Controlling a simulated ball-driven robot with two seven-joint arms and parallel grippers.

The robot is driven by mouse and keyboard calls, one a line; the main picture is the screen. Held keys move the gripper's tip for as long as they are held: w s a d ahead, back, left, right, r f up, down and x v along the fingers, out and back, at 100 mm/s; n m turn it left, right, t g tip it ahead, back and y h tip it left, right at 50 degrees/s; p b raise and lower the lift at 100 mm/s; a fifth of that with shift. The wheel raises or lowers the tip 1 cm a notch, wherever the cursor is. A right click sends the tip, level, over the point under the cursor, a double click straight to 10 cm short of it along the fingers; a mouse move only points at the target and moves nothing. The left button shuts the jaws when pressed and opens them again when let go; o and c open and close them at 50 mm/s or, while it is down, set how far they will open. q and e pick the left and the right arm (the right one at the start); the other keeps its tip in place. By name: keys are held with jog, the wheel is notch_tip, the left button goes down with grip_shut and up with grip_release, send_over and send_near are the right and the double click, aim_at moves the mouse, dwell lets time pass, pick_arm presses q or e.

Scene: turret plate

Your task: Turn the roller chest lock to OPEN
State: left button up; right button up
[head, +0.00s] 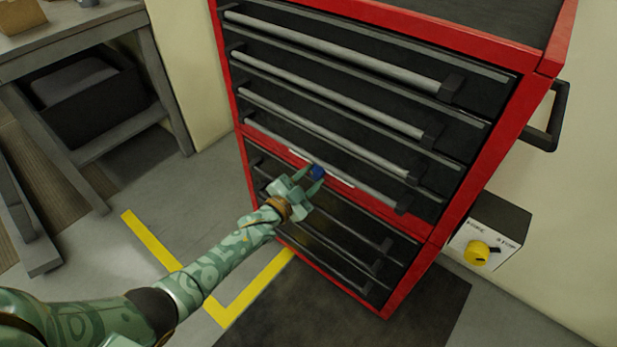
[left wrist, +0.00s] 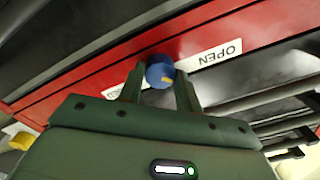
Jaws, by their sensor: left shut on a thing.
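The red roller chest (head: 530,112) with dark drawers stands in the middle of the head view. Its lock is a small blue knob (head: 318,172) on the red band between upper and lower drawers. My left gripper (head: 309,181) is shut on the knob. In the left wrist view the knob (left wrist: 159,70) sits between the two fingers, with a yellow mark on its lower right. A white OPEN label (left wrist: 215,56) shows upside down to its right. Another label (left wrist: 116,92) on the left is partly hidden by a finger. My right gripper is out of view.
A grey box with a yellow knob (head: 477,252) is on the wall right of the chest. A workbench (head: 70,45) stands at the left. Long drawer handles (head: 330,48) stick out above and below the lock. Yellow tape (head: 150,240) marks the floor.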

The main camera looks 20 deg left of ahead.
pick_arm(q)
jog(key=shift+w+d+r, duration=0.1)
jog(key=shift+w+r, duration=0.05)
jog(key=shift+r, duration=0.35)
jog(key=o, duration=0.9)
jog(key=shift+o, duration=0.5)
jog(key=shift+f, duration=0.1)
jog(key=shift+f, duration=0.1)
jog(key=p+v, duration=0.4)
jog(key=v, duration=1.2)
jog(key=shift+s+p, duration=0.3)
jog(key=shift+s, duration=0.05)
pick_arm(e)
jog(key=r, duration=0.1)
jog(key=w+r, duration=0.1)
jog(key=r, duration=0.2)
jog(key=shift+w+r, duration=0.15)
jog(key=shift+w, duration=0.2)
